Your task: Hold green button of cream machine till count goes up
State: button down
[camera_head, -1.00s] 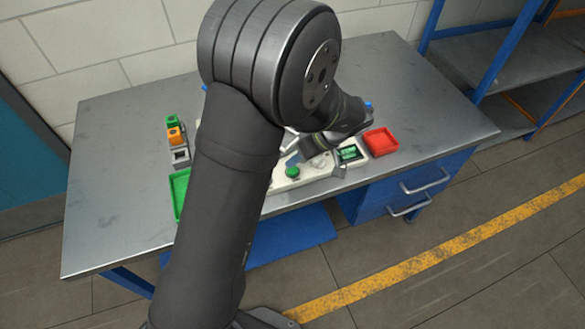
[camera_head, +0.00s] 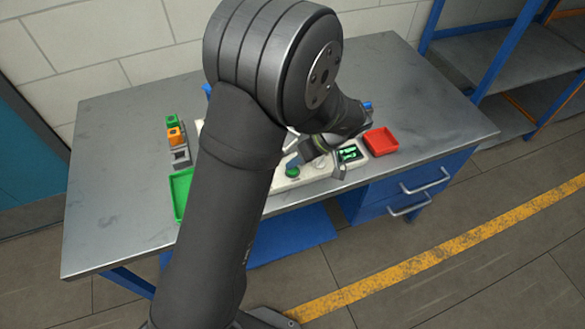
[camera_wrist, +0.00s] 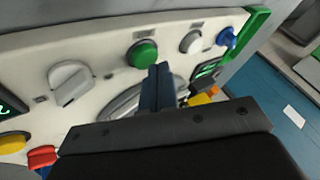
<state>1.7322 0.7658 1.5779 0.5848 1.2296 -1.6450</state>
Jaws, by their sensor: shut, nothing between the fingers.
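The cream machine (camera_head: 314,171) lies on the metal table, largely hidden behind my arm in the head view. Its green button (camera_head: 292,171) shows at the front, and the same round button (camera_wrist: 142,54) is near the middle of the wrist view. My gripper (camera_wrist: 161,70) is shut and empty, its tips just beside the green button in the wrist picture. I cannot tell whether they touch it. A dark display with green marks (camera_head: 350,154) is on the machine's right part; its count is too small to read.
The wrist view also shows a white knob (camera_wrist: 71,82), a white button (camera_wrist: 190,41), a blue control (camera_wrist: 226,38), a yellow button (camera_wrist: 12,142) and a red one (camera_wrist: 42,156). A red tray (camera_head: 381,142) and a green tray (camera_head: 180,190) flank the machine. The table's right side is clear.

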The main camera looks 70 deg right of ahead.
aim_at(295, 170)
jog(key=shift+f, duration=0.5)
dwell(0.3)
jog(key=shift+r, duration=0.1)
dwell(3.7)
jog(key=shift+r, duration=0.8)
jog(key=shift+r, duration=0.15)
jog(key=shift+r, duration=2.35)
notch_tip(295, 170, up, 4)
jog(key=shift+f, duration=0.1)
